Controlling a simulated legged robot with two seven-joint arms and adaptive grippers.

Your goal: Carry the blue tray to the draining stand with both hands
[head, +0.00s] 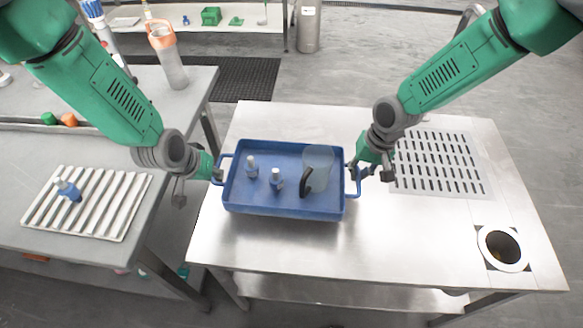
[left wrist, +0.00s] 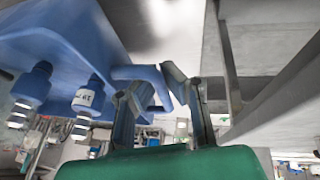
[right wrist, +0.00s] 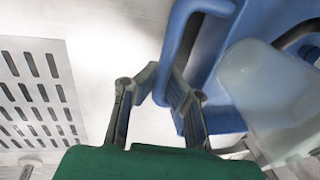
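The blue tray (head: 330,213) is level over the left part of the steel table, and I cannot tell whether it touches the top. It carries two small blue-and-white bottles (head: 251,168) (head: 276,181) and a clear jug (head: 318,165) with a dark handle. My left gripper (left wrist: 152,92) has its fingers around the tray's left handle (left wrist: 140,73). My right gripper (right wrist: 172,90) has its fingers around the right handle (right wrist: 178,40). Both look closed on the handles. A slotted draining panel (head: 440,160) lies right of the tray on the steel table.
The steel table (head: 300,245) is bare in front of the tray. A round bin opening (head: 502,248) is at its front right. A grey bench (head: 30,155) on the left holds a white ribbed rack (head: 120,205) with another bottle (head: 68,190). A gap separates the two tables.

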